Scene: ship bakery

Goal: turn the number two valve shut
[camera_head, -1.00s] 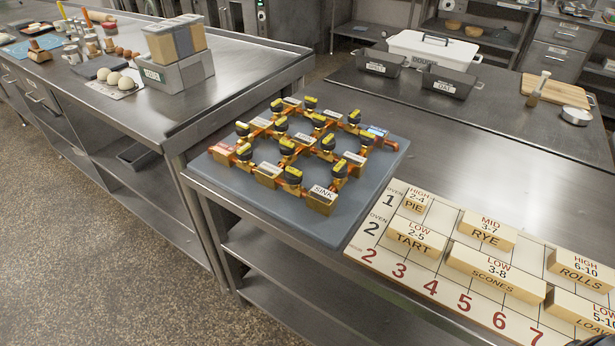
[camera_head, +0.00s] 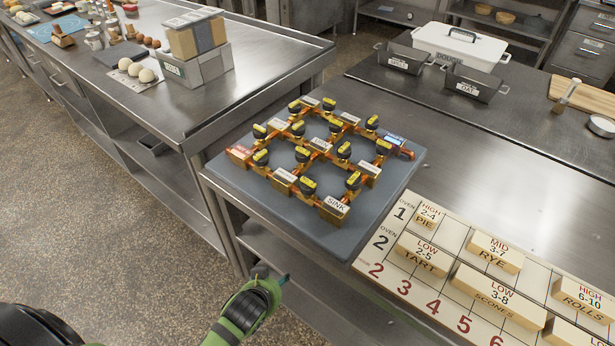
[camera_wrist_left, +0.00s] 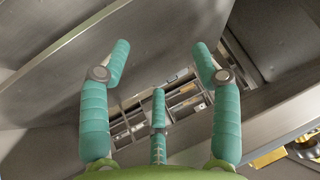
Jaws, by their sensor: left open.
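The valve board (camera_head: 235,178) is a grey slab on the steel counter, carrying a grid of copper pipes with brass blocks and several black valve knobs with yellow tops. One front block is labelled SINK (camera_head: 335,208). The knob labels are too small to read, so I cannot tell which valve is number two. My left gripper (camera_head: 282,281) is low at the front edge of the counter, below and in front of the board, touching no valve. In the left wrist view its teal fingers (camera_wrist_left: 160,65) are spread and empty. My right gripper is not in view.
An oven schedule board (camera_head: 375,262) with wooden blocks lies right of the valve board. Dark tins (camera_head: 470,83) and a white lidded box (camera_head: 460,45) stand behind. Another counter (camera_head: 120,100) at left holds eggs and a grey bin (camera_head: 190,70). The counter's front edge lies beside my left gripper.

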